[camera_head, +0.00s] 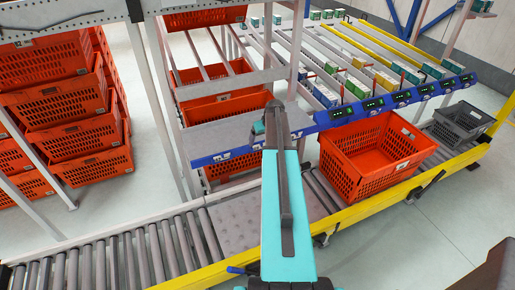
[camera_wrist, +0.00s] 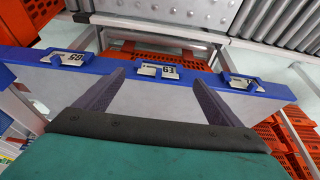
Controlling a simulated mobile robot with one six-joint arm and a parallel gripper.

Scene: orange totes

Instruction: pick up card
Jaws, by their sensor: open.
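No loose card can be told for sure. A small white tag (camera_wrist: 158,70) with dark digits sits in a holder on the blue rail (camera_wrist: 110,66), in the middle of the wrist view. Similar holders sit on the rail at left (camera_wrist: 66,57) and right (camera_wrist: 243,83). My gripper (camera_wrist: 158,82) is open, its two dark fingers pointing at the rail on either side of the middle tag.
An orange tote (camera_head: 345,165) and a grey tote (camera_head: 462,122) stand on the conveyor at right. Grey rollers (camera_head: 110,262) run at left. Stacked orange totes (camera_head: 75,135) fill the left rack. Flow lanes with small boxes (camera_head: 352,85) lie behind. A yellow rail (camera_head: 400,190) edges the front.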

